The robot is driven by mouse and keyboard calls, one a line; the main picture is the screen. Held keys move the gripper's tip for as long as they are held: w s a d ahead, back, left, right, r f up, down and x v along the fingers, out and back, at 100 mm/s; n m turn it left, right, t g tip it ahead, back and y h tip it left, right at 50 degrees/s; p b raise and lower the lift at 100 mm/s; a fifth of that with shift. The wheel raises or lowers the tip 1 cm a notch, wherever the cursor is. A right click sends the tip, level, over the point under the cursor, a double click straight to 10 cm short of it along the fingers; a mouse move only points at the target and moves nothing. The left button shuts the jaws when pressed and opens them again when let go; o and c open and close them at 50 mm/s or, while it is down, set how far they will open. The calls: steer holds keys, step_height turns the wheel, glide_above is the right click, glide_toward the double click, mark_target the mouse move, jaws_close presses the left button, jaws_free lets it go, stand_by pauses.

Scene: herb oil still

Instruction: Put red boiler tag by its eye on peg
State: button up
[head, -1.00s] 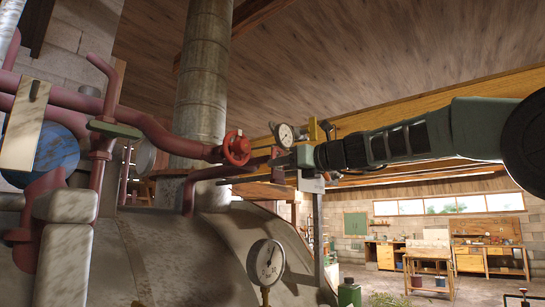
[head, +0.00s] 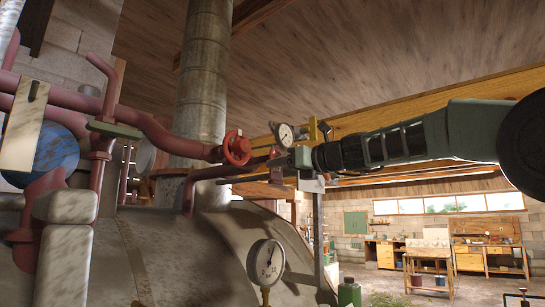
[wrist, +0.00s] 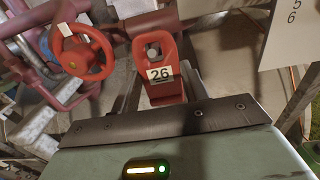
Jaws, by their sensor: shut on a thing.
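The red boiler tag (wrist: 165,94) is in the middle of the wrist view, with a white "26" label. My gripper (wrist: 158,82) is shut on its lower part. The tag's eye is at its far end, and a grey round end, likely the peg (wrist: 152,51), shows inside the opening. I cannot tell whether the peg passes through the eye or lies behind it. In the head view my gripper (head: 283,161) reaches in from the right, with the tag (head: 276,174) small and dark red at its tip. The peg is not clear there.
A red handwheel (head: 237,148) on the red pipe is close left of the gripper; it also shows in the wrist view (wrist: 82,55). A gauge (head: 284,134) stands just above. A metal post plate (head: 311,184) is right below. A white numbered card (wrist: 290,30) hangs at right.

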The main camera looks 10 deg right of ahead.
steer(key=shift+w+a+f, duration=0.15)
steer(key=shift+w+a, duration=0.1)
steer(key=shift+w, duration=0.1)
stand_by(0.9)
steer(key=shift+f, duration=0.2)
stand_by(0.5)
steer(key=o, duration=1)
steer(key=shift+s+d, duration=0.1)
steer(key=shift+b+v, duration=3.7)
steer(key=shift+v, duration=4.95)
